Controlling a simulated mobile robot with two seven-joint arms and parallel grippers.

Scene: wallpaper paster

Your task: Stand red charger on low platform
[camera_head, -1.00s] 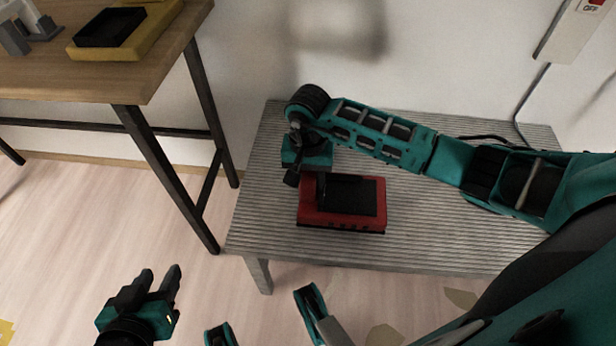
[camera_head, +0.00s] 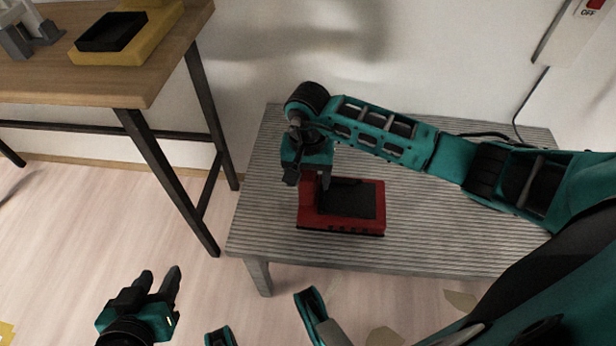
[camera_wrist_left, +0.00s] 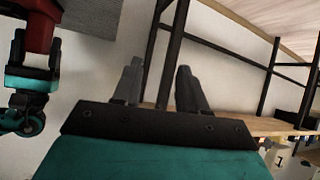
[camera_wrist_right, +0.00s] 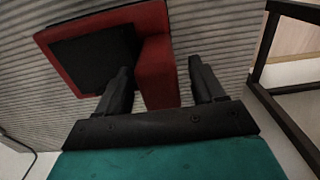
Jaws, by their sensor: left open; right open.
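The red charger (camera_head: 342,226), with a black top panel, rests on the low grey ribbed platform (camera_head: 430,240) near its left front. My right gripper (camera_head: 308,184) is open at the charger's left end. In the right wrist view the fingers (camera_wrist_right: 162,85) are spread on either side of the charger's raised red end block (camera_wrist_right: 157,72), and the charger (camera_wrist_right: 75,33) lies on the ribbed surface. I cannot tell whether either finger touches it. My left gripper (camera_head: 158,282) is open and empty above the floor, left of the platform; its fingers (camera_wrist_left: 160,85) also show apart in the left wrist view.
A wooden table (camera_head: 100,85) with black legs stands at the left, holding a yellow charger-like item (camera_head: 125,40) and a grey item (camera_head: 28,35). A wall is behind the platform. A white switch box (camera_head: 575,28) with a cable is at upper right. The platform's right side is largely clear.

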